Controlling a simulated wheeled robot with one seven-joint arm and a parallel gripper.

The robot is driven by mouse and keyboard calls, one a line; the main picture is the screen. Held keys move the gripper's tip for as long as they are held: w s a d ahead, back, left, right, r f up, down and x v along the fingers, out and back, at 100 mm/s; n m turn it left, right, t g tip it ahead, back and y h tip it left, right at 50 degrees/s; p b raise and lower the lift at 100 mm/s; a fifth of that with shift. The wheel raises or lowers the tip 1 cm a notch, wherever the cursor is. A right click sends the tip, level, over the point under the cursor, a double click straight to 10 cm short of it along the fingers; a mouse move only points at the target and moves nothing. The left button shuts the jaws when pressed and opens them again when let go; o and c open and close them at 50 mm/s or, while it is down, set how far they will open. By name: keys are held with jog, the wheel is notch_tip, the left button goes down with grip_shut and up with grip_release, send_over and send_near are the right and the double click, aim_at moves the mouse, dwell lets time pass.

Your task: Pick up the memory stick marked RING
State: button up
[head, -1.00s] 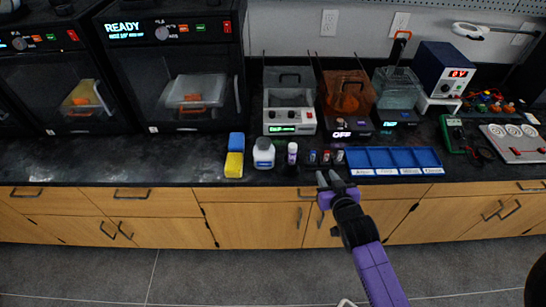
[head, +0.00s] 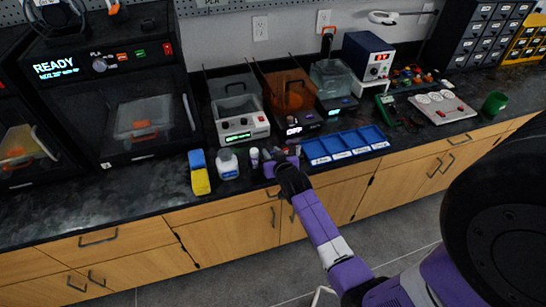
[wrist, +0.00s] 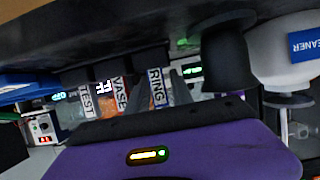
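The memory stick marked RING (wrist: 156,88) stands in the wrist view with its label facing me. The sticks marked VASE (wrist: 121,93) and TEST (wrist: 88,101) stand in a row to its left. My gripper (wrist: 160,90) has its grey fingers apart, one on each side of the RING stick. I cannot see whether they touch it. In the head view my gripper (head: 277,167) is low at the counter's front edge, over the row of sticks, and its purple wrist partly hides them. The blue compartment tray (head: 345,155) lies just to the right.
A yellow and blue block (head: 199,172) lies further left. Machines (head: 240,115) stand behind. The counter front is clear at far left.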

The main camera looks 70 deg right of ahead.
jog(key=shift+w+d+f, duration=0.25)
jog(key=shift+w+d, duration=0.05)
jog(key=shift+d, duration=0.1)
jog(key=shift+c, duration=0.5)
grip_shut()
